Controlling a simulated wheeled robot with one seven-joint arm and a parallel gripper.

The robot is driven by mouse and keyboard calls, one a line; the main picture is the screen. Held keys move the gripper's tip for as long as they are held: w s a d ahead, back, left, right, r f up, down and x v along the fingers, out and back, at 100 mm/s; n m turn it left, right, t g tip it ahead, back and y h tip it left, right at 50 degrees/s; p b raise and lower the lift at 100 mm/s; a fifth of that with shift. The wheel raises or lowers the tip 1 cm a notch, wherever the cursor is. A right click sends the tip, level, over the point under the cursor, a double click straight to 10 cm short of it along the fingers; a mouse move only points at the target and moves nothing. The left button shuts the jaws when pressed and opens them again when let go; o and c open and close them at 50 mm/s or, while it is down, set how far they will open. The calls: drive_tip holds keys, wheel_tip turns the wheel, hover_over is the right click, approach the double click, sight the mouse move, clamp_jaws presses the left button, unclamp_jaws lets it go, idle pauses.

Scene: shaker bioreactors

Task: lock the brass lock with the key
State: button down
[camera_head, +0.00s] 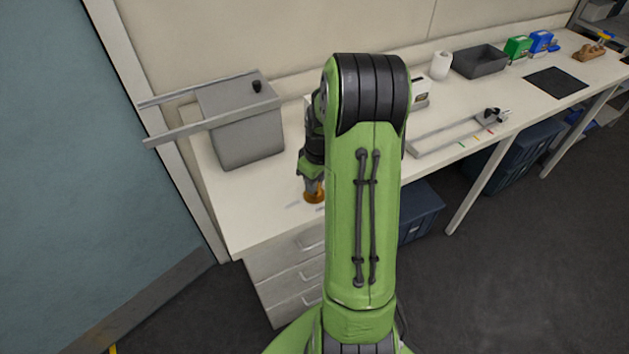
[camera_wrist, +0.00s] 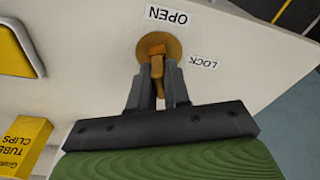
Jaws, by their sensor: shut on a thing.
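The brass lock (camera_wrist: 173,45) is a round brass disc on a white surface, with an OPEN label (camera_wrist: 167,15) and a LOCK label (camera_wrist: 207,62) beside it. A brass-coloured key (camera_wrist: 157,68) stands at the disc, and my gripper (camera_wrist: 159,72) is shut on it. The key's tip meets the disc; how deep it sits is hidden. The key points nearer to the OPEN label's side than to LOCK, as far as I can tell.
A grey box (camera_head: 245,135) with two long rails stands left of my arm. A yellow box (camera_wrist: 25,146) marked TUBE CLIPS shows in the wrist view. A rail fixture (camera_head: 455,132), a dark tray (camera_head: 480,61) and a white cylinder (camera_head: 441,65) lie right of my arm.

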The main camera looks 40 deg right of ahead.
drive_tip(key=shift+s+a+f, duration=0.15)
drive_tip(key=shift+s+f, duration=0.1)
drive_tip(key=shift+f, duration=0.1)
drive_tip(key=n, duration=0.5)
drive_tip(key=shift+y, duration=0.3)
drive_tip(key=n, duration=0.2)
drive_tip(key=shift+n+g, duration=0.3)
drive_tip(key=shift+n, duration=0.1)
drive_tip(key=n+b, duration=0.1)
drive_tip(key=n, duration=0.3)
drive_tip(key=shift+f+y, duration=0.1)
drive_tip(key=shift+y, duration=0.2)
drive_tip(key=shift+n+g, duration=0.3)
drive_tip(key=shift+n, duration=0.7)
drive_tip(key=c, duration=1)
unclamp_jaws()
drive_tip(key=shift+w, duration=0.1)
drive_tip(key=shift+r, duration=0.25)
